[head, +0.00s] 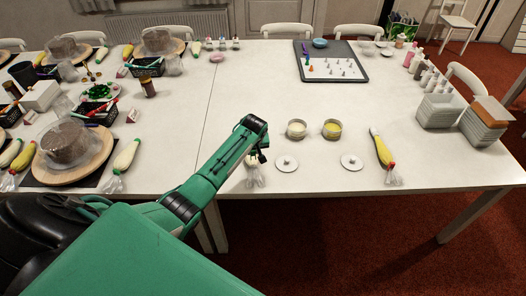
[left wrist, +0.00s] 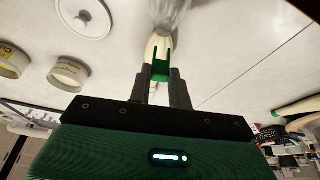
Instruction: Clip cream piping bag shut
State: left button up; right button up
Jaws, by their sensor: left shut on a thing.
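A cream piping bag (head: 254,179) lies near the table's front edge, its clear end pointing toward me. In the left wrist view its white body and clear plastic end (left wrist: 172,16) show just beyond my fingers. My left gripper (head: 260,155) is over the bag's far part and hides it in the head view. In the left wrist view the left gripper (left wrist: 160,80) is shut on a green clip (left wrist: 159,70). The clip's two prongs point at the bag and seem to straddle its white part; I cannot tell whether they touch it. My right gripper is not in view.
Two open tins (head: 296,129) (head: 332,129) and two white lids (head: 287,163) (head: 351,162) stand right of the gripper. Another piping bag (head: 383,150) with a yellow body lies further right. Cake turntables (head: 104,158) crowd the left.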

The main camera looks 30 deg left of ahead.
pick_arm(q)
jog(key=shift+a+f+b, duration=0.1)
jog(key=shift+f+b, duration=0.3)
jog(key=shift+f, duration=0.1)
notch_tip(320, 180, down, 3)
jog(key=b, duration=0.3)
jog(key=shift+f+b, duration=0.3)
jog(key=shift+b, duration=0.15)
jog(key=shift+f, duration=0.55)
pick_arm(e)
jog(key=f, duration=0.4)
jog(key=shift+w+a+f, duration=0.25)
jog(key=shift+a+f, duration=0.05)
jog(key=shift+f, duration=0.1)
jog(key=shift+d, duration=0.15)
pick_arm(q)
jog(key=shift+p, duration=0.35)
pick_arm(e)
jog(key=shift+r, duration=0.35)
pick_arm(q)
jog(key=shift+f, duration=0.1)
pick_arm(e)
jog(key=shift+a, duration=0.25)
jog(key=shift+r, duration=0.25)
